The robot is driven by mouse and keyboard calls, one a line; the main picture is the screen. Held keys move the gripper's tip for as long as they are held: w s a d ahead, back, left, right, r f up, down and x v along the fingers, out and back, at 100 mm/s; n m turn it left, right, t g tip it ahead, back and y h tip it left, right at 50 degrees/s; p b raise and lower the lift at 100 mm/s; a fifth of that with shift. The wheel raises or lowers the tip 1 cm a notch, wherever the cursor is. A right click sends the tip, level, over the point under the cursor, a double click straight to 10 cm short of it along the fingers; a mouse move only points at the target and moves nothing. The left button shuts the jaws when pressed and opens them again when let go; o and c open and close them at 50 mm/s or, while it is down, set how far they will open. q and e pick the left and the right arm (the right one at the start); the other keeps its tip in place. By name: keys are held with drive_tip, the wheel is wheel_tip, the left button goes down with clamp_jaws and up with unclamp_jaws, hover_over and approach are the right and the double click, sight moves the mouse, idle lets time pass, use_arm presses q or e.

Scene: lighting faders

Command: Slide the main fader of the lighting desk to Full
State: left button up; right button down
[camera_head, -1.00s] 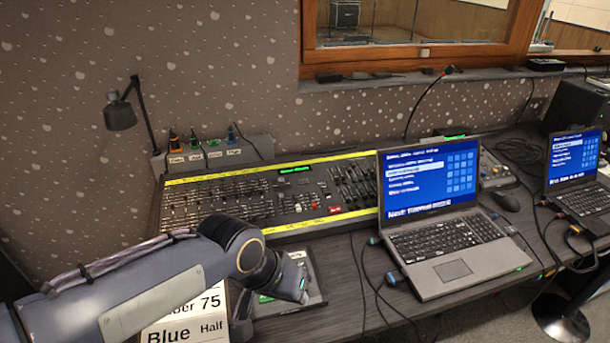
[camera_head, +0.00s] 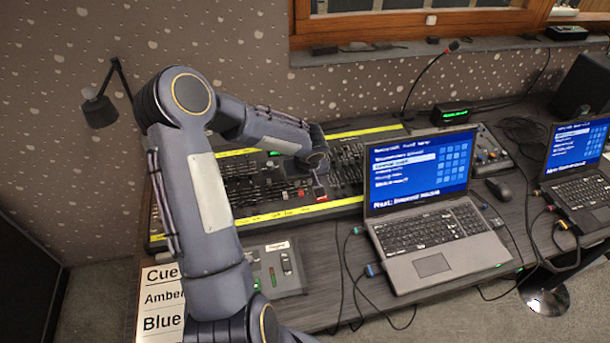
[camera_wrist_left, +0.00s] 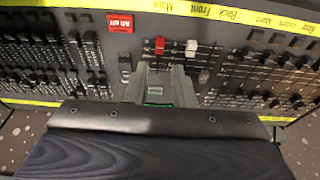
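The lighting desk (camera_head: 250,211) is the long dark fader console with yellow label strips, partly hidden by my left arm in the head view. In the left wrist view a red fader cap (camera_wrist_left: 160,45) and a white fader cap (camera_wrist_left: 191,47) stand side by side under the yellow strip. Which one is the main fader I cannot read for sure. My left gripper (camera_wrist_left: 160,68) is over the desk, its fingertips apart and just short of the two caps, with nothing between them. In the head view the left gripper (camera_head: 321,182) is mostly hidden behind its wrist. My right gripper is not in view.
A red button (camera_wrist_left: 120,22) is left of the caps. Faders crowd both sides. A laptop (camera_head: 430,262) stands right of the desk. A small control box (camera_head: 283,290) and a printed card (camera_head: 160,300) lie in front.

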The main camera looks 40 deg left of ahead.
sight(301, 192)
use_arm(q)
drive_tip(key=b+x, duration=0.1)
drive_tip(key=x, duration=0.3)
drive_tip(key=b+x, duration=0.2)
drive_tip(key=b, duration=0.1)
drive_tip(key=shift+w+f, duration=0.1)
drive_tip(key=shift+f, duration=0.3)
drive_tip(key=shift+w+a+f+b, duration=0.1)
drive_tip(key=shift+f+b, duration=0.2)
drive_tip(key=shift+b, duration=0.1)
drive_tip(key=shift+w+a+f+b, duration=0.1)
drive_tip(key=shift+a+f+b, duration=0.05)
drive_tip(key=shift+f+b, duration=0.2)
drive_tip(key=shift+r, duration=0.1)
drive_tip(key=shift+c, duration=0.4)
drive_tip(key=c, duration=0.4)
drive_tip(key=shift+o, duration=0.2)
drive_tip(key=shift+a, duration=0.1)
